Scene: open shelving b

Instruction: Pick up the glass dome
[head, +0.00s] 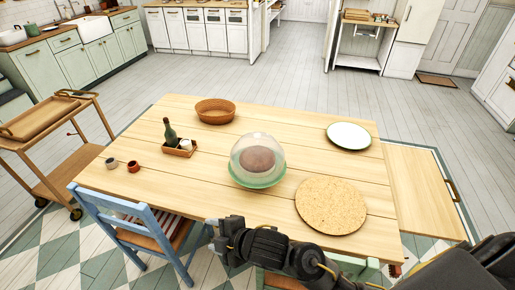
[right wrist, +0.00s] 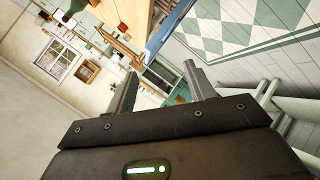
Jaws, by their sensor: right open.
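The clear glass dome (head: 258,147) stands on a green base near the middle of the wooden table, with a brown round thing under it. My right gripper (head: 213,234) is at the table's near edge, in front of and to the left of the dome and apart from it. In the right wrist view my right gripper (right wrist: 163,85) shows its two fingers spread, with nothing between them. The dome cannot be made out in the right wrist view. My left gripper is not in view.
A round cork board (head: 330,205) lies right of the dome, and a white plate (head: 348,135) lies behind it. A blue chair (head: 140,232) is at the near edge.

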